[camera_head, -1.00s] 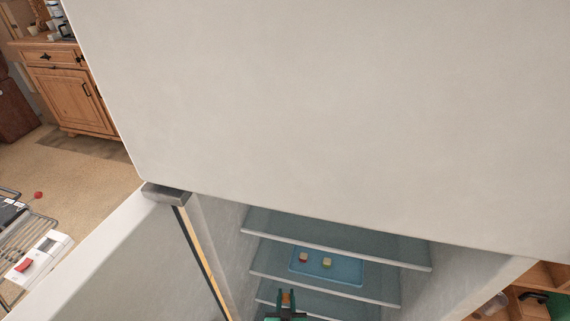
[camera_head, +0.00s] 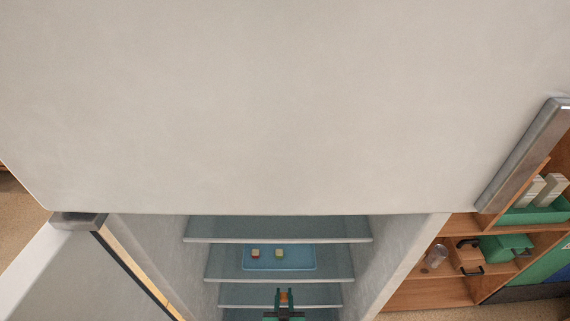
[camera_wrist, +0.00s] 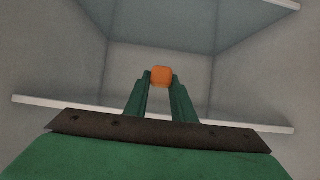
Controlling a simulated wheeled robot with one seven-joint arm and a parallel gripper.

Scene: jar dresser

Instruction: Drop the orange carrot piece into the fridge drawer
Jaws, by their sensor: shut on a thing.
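The orange carrot piece (camera_wrist: 161,76) is a small rounded block between my fingertips in the wrist view. It also shows as a small orange patch in the head view (camera_head: 284,296). My gripper (camera_wrist: 160,84) has green fingers and is shut on the carrot piece. In the head view, my gripper (camera_head: 284,300) is inside the open fridge, in front of the lower shelves. No fridge drawer can be made out in either view; the lower part of the fridge is cut off by the frame.
The fridge's upper front (camera_head: 270,110) fills the top of the head view. The open fridge door (camera_head: 50,270) is at left. A blue tray (camera_head: 300,262) with two small blocks lies on a fridge shelf (camera_head: 225,265). A wooden shelf unit (camera_head: 430,295) stands at right.

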